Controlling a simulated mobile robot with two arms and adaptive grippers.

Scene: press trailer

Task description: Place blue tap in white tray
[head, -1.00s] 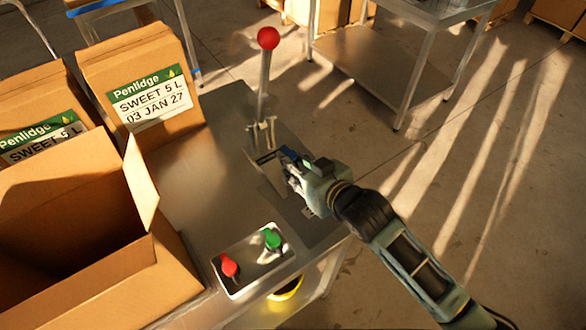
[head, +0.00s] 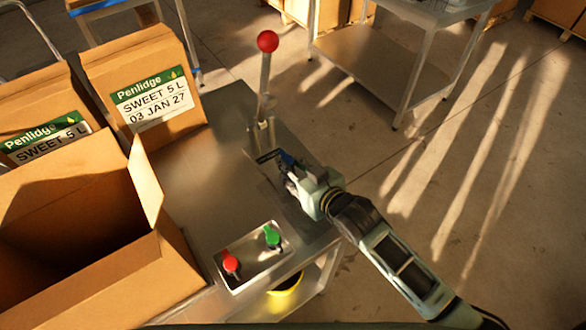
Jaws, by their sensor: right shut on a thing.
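The blue tap (head: 287,158) shows as a small blue piece at the fingertips of my right gripper (head: 288,172). That gripper is shut on it, and its fingers hide most of the tap. They are at the foot of the lever press, above the metal table's right side. I cannot tell whether the tap is clear of the press. My left gripper is out of view.
The press lever with a red ball (head: 267,41) stands upright behind the gripper. An open carton (head: 95,275) fills the near left, with two labelled cartons (head: 150,95) behind it. The metal table (head: 195,170) is bare between the cartons and press.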

